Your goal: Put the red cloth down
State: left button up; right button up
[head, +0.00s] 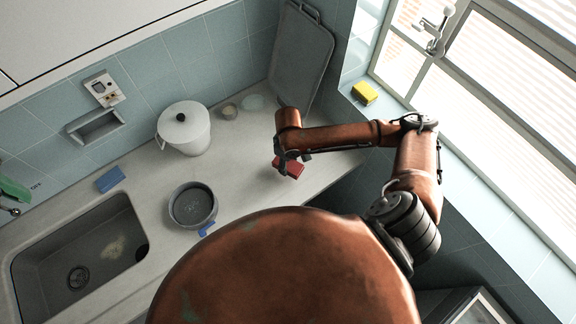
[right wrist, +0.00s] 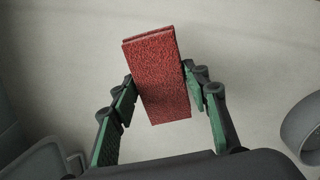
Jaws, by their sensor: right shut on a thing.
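The red cloth (right wrist: 158,78) is a folded, block-like piece held between the green-padded fingers of my right gripper (right wrist: 160,88) in the right wrist view. The fingers press on its two sides, and its far end sticks out beyond them. In the head view the red cloth (head: 290,168) shows at the end of my right arm, below the right gripper (head: 284,158), over the right part of the counter (head: 252,180). I cannot tell whether the cloth touches the counter. My left gripper is not in view.
A grey round pan (head: 193,205) and a white lidded pot (head: 185,128) stand left of my right gripper. The sink (head: 75,262) is at far left, with a blue sponge (head: 110,179) behind it. A tray (head: 300,55) leans at the back. Bare counter surrounds the cloth.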

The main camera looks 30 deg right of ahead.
aim_at(289, 165)
jog(key=shift+w+d+f, duration=0.25)
jog(key=shift+w+f, duration=0.15)
jog(key=shift+f, duration=0.25)
jog(key=shift+w+d+f, duration=0.25)
jog(key=shift+w+f, duration=0.1)
jog(key=shift+f, duration=0.25)
notch_tip(289, 165, down, 3)
jog(key=shift+r, duration=0.15)
jog(key=o, duration=1)
notch_tip(289, 165, up, 12)
jog(key=shift+r+p, duration=0.1)
jog(key=shift+p, duration=0.3)
